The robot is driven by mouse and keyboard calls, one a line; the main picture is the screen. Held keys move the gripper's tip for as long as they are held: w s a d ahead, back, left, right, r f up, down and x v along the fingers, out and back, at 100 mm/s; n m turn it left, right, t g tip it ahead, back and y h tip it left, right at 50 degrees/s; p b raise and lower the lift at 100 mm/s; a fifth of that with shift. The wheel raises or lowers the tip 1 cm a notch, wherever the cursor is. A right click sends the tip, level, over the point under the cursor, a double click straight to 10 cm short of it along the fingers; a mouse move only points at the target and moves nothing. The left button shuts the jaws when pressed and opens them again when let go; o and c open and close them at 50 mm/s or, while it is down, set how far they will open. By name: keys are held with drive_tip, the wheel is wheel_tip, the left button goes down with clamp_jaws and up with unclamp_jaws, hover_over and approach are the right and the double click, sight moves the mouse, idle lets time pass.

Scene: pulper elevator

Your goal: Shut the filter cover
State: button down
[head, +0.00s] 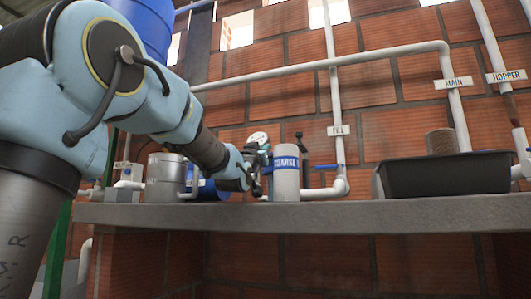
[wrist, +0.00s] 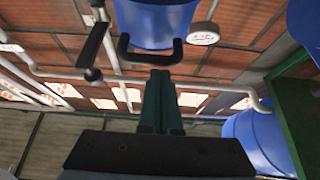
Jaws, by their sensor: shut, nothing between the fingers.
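In the wrist view a blue round body (wrist: 156,24) fills the top middle, with a black U-shaped handle (wrist: 150,58) on its near side. It looks like the filter or its cover; I cannot tell how far the cover stands open. My gripper (wrist: 160,76) is shut and empty, its fingertips just below the handle in the picture; I cannot tell whether they touch. In the head view my gripper (head: 262,160) is small above the counter, close to a grey cylinder (head: 287,172) labelled "COARSE". A blue body (head: 208,190) shows partly behind my arm.
A round gauge (head: 258,138) stands behind my gripper. A black lever (wrist: 93,48) is left of the handle. A metal pot (head: 166,177) stands left on the counter (head: 400,211). A black tray (head: 447,175) is at right. White pipes (head: 342,188) run along the brick wall.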

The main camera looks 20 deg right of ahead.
drive_tip(key=shift+s+a+f, duration=0.1)
drive_tip(key=shift+f, duration=0.15)
idle(0.5)
drive_tip(key=s+a+p, duration=0.3)
drive_tip(key=s+a, duration=0.6)
drive_tip(key=shift+s+f, duration=0.3)
